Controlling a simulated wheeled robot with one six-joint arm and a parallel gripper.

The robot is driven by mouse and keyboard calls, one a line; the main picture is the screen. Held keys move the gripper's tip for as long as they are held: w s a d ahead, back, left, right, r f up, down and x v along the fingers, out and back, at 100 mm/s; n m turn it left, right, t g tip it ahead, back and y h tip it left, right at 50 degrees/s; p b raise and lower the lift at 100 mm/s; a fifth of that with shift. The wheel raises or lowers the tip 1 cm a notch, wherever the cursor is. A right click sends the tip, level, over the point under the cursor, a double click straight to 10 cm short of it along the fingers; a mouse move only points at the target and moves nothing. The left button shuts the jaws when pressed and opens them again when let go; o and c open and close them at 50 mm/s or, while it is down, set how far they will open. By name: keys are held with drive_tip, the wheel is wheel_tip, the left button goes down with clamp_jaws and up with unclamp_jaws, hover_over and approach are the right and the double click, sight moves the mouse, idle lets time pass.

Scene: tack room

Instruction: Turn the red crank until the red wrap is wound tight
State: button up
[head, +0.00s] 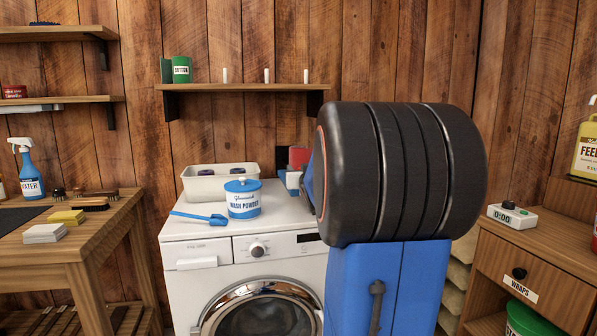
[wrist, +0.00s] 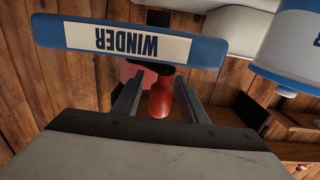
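The winder's blue and white plate (wrist: 130,45), lettered WINDER, appears upside down across the top of the wrist view. The red crank handle (wrist: 160,101) is between the two fingers of my gripper (wrist: 160,80). The fingers are open, with gaps seen on both sides of the handle. A paler red patch (wrist: 136,74) shows behind the left finger; I cannot tell whether it is the wrap. In the head view, a red piece (head: 298,157) and part of the blue and white winder (head: 292,180) show on the washing machine. My arm hides the rest, including my gripper.
The washing machine top (head: 205,226) carries a wash powder tub (head: 243,200), a blue scoop (head: 200,216) and a white bin (head: 197,190) behind them. A shelf (head: 240,88) hangs above. A workbench (head: 110,222) stands left, a drawer cabinet (head: 535,280) with a timer (head: 512,218) right.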

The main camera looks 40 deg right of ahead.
clamp_jaws()
drive_tip(key=shift+w+d+m+g+h, duration=0.15)
drive_tip(key=shift+w+m+g+h, duration=0.05)
drive_tip(key=shift+m+g+h, duration=0.65)
drive_tip(key=shift+w+d+m+g+h, duration=0.15)
drive_tip(key=shift+m+g+h, duration=0.5)
drive_tip(key=shift+h, duration=0.3)
drive_tip(key=shift+w+d+m+g+h, duration=0.1)
drive_tip(key=shift+d+m+g+h, duration=0.05)
drive_tip(key=shift+m+g+h, duration=0.6)
drive_tip(key=shift+w+d+m+g+h, duration=0.1)
drive_tip(key=shift+d+m+g+h, duration=0.15)
drive_tip(key=shift+m+g+h, duration=0.65)
drive_tip(key=shift+w+d+m+g+h, duration=0.15)
drive_tip(key=shift+m+g, duration=0.4)
drive_tip(key=shift+g, duration=0.7)
drive_tip(key=shift+s+d+m+g+h, duration=0.15)
drive_tip(key=shift+d+m+g, duration=0.1)
drive_tip(key=shift+m+g, duration=0.75)
drive_tip(key=shift+d+m+g+h, duration=0.25)
drive_tip(key=shift+m+g, duration=0.3)
drive_tip(key=shift+g, duration=0.85)
drive_tip(key=shift+s+d+m+g+h, duration=0.1)
drive_tip(key=shift+d+m+g, duration=0.15)
drive_tip(key=shift+m+g, duration=0.75)
drive_tip(key=shift+g, duration=0.3)
